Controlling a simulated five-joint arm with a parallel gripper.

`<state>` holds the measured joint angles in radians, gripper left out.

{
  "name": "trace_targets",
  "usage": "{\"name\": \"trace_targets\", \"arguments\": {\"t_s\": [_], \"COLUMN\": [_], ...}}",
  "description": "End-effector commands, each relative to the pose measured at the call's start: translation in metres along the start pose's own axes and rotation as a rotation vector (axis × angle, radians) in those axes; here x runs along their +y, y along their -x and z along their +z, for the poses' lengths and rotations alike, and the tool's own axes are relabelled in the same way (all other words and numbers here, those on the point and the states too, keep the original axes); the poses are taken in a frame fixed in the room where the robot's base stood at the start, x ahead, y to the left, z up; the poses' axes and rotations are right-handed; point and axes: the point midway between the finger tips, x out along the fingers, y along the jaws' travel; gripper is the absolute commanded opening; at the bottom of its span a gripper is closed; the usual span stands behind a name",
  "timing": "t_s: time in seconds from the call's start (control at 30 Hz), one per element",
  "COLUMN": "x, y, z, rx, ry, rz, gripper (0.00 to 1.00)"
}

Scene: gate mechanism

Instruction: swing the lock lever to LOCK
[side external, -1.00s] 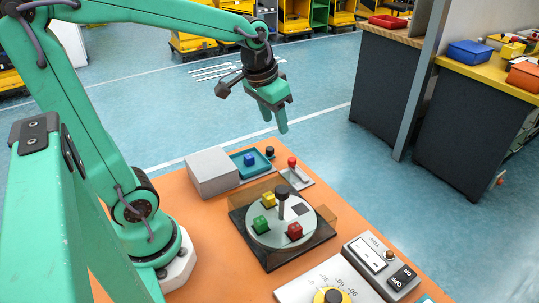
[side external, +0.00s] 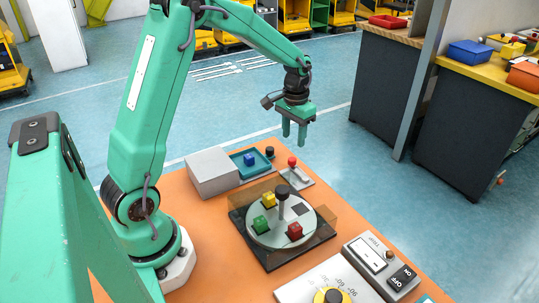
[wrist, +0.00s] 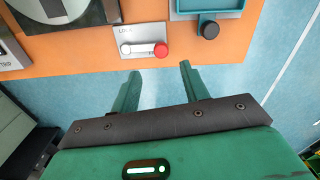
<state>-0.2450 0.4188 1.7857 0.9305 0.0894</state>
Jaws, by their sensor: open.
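The lock lever is a pale arm with a red knob (wrist: 160,49) on a small light plate (wrist: 142,30) marked LOCK. In the wrist view the lever lies across the plate, its knob at the right end and the lettering above its left part. In the side view the red knob (side external: 292,161) shows at the far edge of the orange table, on its plate (side external: 302,178). My gripper (side external: 294,138) hangs above and beyond that edge, fingers pointing down. In the wrist view my gripper (wrist: 160,70) is open and empty, its two fingers apart, just short of the knob in the picture.
A black knob (wrist: 208,29) and a teal tray (wrist: 190,14) with a blue cube (side external: 249,159) stand beside the lever. A turntable (side external: 282,225) with coloured cubes and a central post is nearer the camera. A grey box (side external: 212,172) stands left of the tray.

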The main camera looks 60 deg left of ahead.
Motion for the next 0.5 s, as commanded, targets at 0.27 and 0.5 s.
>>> {"name": "trace_targets", "arguments": {"t_s": [0.27, 0.5], "x": [-0.002, -0.002], "y": [-0.005, -0.015], "z": [-0.002, -0.002], "rx": [-0.007, -0.008], "ry": [0.002, 0.002], "rz": [0.001, 0.001], "gripper": [0.45, 0.45]}}
